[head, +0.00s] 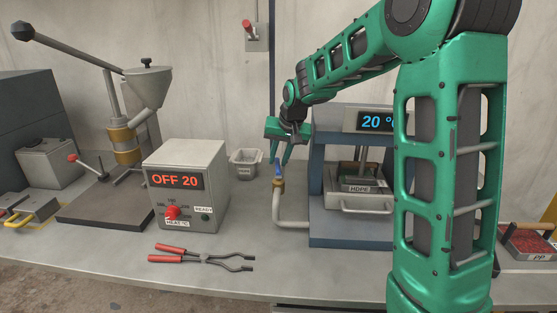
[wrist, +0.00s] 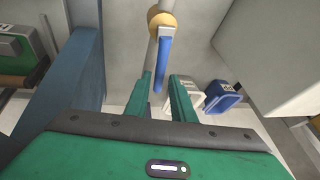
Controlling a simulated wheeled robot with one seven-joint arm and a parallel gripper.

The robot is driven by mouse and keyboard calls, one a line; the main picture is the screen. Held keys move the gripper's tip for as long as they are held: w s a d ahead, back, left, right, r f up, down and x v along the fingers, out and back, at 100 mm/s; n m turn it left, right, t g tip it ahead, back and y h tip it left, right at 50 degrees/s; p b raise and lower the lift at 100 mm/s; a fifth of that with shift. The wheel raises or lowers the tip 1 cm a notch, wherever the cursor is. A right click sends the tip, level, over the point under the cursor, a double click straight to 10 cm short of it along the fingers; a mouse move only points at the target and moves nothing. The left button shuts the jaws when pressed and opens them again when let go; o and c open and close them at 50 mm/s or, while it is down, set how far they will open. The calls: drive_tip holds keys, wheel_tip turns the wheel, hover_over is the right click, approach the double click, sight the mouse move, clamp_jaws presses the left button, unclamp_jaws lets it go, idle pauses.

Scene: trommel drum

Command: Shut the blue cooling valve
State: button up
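The blue valve handle (head: 278,168) stands up from a brass valve body (head: 278,184) on a bent grey pipe (head: 289,215) beside the press. In the wrist view the blue handle (wrist: 163,65) extends from the brass valve (wrist: 161,18) toward my gripper (wrist: 164,82). My gripper (head: 281,157) points down over the valve in the head view. Its two fingers are apart, one on each side of the handle's near end in the wrist view. Nothing appears clamped; whether a finger touches the handle I cannot tell.
The blue-grey press (head: 316,190) with a lit display stands just right of the valve. A small grey bin (head: 246,164) is behind left. The heater box (head: 190,185) reads "OFF 20". Red-handled tongs (head: 182,255) lie in front on the bench.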

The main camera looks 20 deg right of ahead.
drive_tip(key=shift+o, duration=0.3)
drive_tip(key=v, duration=1)
drive_tip(key=shift+r, duration=0.3)
drive_tip(key=shift+s, duration=0.15)
